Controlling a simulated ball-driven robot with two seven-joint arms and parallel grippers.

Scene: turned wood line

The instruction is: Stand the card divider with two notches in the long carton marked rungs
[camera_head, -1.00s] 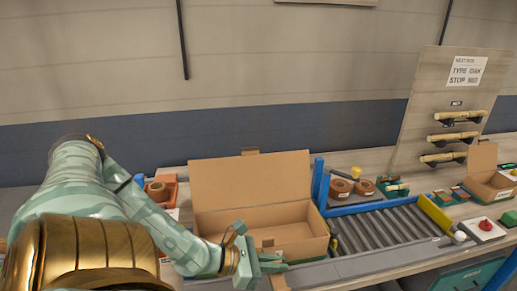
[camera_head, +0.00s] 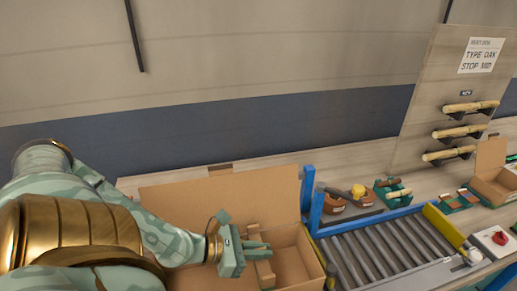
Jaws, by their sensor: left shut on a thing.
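The long carton (camera_head: 292,262) is an open brown cardboard box with its lid flap (camera_head: 222,197) raised at the back; no mark on it can be read here. My left gripper (camera_head: 258,253) is shut on a narrow brown card piece, the card divider (camera_head: 264,272), over the carton's opening. Part of the divider shows above the fingers and part below. The fingers cover its middle, so its notches cannot be made out clearly. I cannot tell whether its lower edge touches the carton floor. My right gripper is not in view.
A roller conveyor (camera_head: 375,252) with a blue post (camera_head: 307,188) and yellow end guard (camera_head: 445,226) lies right of the carton. Brown bins (camera_head: 335,204), a green tray (camera_head: 392,194), a smaller carton (camera_head: 492,182) and a red button box (camera_head: 496,240) stand farther right. A pegboard (camera_head: 455,110) holds dowels.

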